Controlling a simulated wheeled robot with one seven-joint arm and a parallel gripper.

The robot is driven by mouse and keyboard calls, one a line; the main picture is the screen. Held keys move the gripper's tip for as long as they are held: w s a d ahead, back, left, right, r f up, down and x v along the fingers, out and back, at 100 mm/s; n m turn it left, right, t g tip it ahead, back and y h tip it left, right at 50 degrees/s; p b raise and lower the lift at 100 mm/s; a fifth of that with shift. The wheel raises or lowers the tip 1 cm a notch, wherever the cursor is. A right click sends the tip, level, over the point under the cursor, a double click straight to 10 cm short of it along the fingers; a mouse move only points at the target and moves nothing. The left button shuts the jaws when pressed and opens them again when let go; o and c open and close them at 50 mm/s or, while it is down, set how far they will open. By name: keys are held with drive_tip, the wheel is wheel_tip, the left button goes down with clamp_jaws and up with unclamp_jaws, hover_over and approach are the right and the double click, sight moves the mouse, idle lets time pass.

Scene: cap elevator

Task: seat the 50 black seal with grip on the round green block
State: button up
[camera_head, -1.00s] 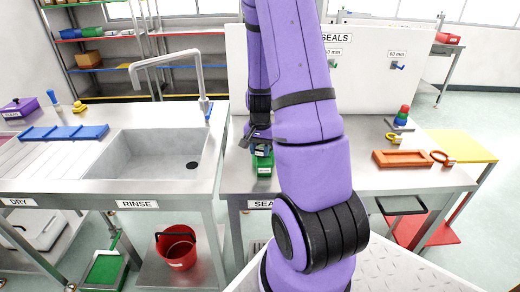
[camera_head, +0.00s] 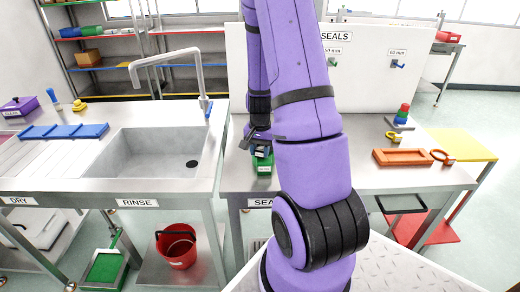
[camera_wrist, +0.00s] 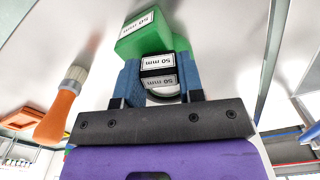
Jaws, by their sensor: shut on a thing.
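The green block (camera_head: 263,170) stands on the bench right of the sink. In the wrist view the green block (camera_wrist: 146,42) shows a white "50 mm" label at the top. My gripper (camera_head: 262,152) is just above it in the head view. The wrist view shows its two blue fingers shut on the black seal (camera_wrist: 158,73), which carries a "50 mm" label and has a dark curved grip. The seal is right up against the block in the picture, and I cannot tell whether it touches or is seated. My arm hides part of the bench.
A brush with an orange handle (camera_wrist: 58,115) lies left of my gripper in the wrist view. The sink (camera_head: 160,160) is to the left. An orange tray (camera_head: 402,157) and a coloured stack (camera_head: 403,114) are on the bench to the right. A white panel with hooks stands behind.

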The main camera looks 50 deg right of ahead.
sight(260, 149)
drive_tip(key=shift+f, duration=0.1)
drive_tip(key=o, duration=1)
drive_tip(key=shift+r, duration=3.5)
drive_tip(key=shift+a+r, duration=0.1)
